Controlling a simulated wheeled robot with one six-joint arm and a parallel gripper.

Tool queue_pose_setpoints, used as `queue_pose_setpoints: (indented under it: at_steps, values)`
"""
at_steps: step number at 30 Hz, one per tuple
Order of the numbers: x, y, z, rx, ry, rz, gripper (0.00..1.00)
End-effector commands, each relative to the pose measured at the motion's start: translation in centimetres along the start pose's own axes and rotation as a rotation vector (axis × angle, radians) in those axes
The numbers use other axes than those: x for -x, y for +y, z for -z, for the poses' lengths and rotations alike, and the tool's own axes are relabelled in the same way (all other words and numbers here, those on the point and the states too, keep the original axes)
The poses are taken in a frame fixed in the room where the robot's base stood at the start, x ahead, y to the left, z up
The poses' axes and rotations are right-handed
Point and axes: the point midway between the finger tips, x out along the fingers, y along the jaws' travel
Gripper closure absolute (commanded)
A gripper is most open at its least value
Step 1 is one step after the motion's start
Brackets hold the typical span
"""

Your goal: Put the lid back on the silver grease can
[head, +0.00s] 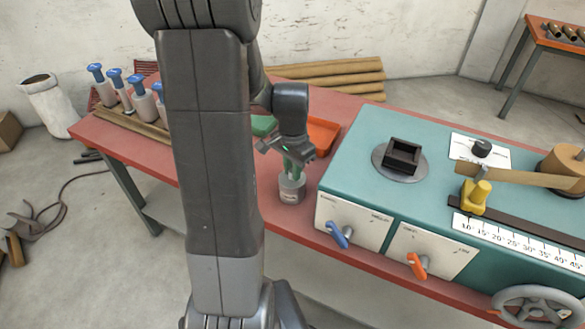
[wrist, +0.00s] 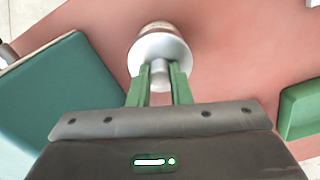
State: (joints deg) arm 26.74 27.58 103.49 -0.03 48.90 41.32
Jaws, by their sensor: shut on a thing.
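The silver grease can (head: 292,194) stands on the red bench top beside the teal machine. My gripper (head: 293,172) is directly over it, pointing down. In the wrist view the green fingers (wrist: 160,84) are shut on the knob of the round silver lid (wrist: 148,49). The lid lies over the top of the can, whose side (wrist: 157,26) shows just past the lid's far edge. The lid looks roughly level and close to the can's rim. I cannot tell whether it is seated or slightly above.
The teal machine (head: 349,145) stands close on the right of the can. Behind my gripper are an orange tray (head: 324,137) and a green tray (head: 263,125). Several blue-topped bottles (head: 114,77) stand at the bench's left end. The bench's front edge is near the can.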

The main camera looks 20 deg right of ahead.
Motion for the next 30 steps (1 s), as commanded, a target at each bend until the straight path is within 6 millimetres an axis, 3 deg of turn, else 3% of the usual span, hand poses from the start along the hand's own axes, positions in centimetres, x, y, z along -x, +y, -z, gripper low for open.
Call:
queue_pose_setpoints:
  at_steps: [10, 11, 14, 20, 24, 30]
  values:
    - [-0.04, 0.00, 0.00, 0.000, 0.000, 0.000, 1.00]
    - [-0.04, 0.00, 0.00, 0.000, 0.000, 0.000, 0.78]
    - [-0.04, 0.00, 0.00, 0.000, 0.000, 0.000, 0.58]
    - [-0.04, 0.00, 0.00, 0.000, 0.000, 0.000, 0.57]
    - [-0.04, 0.00, 0.00, 0.000, 0.000, 0.000, 0.35]
    - [-0.04, 0.00, 0.00, 0.000, 0.000, 0.000, 0.35]
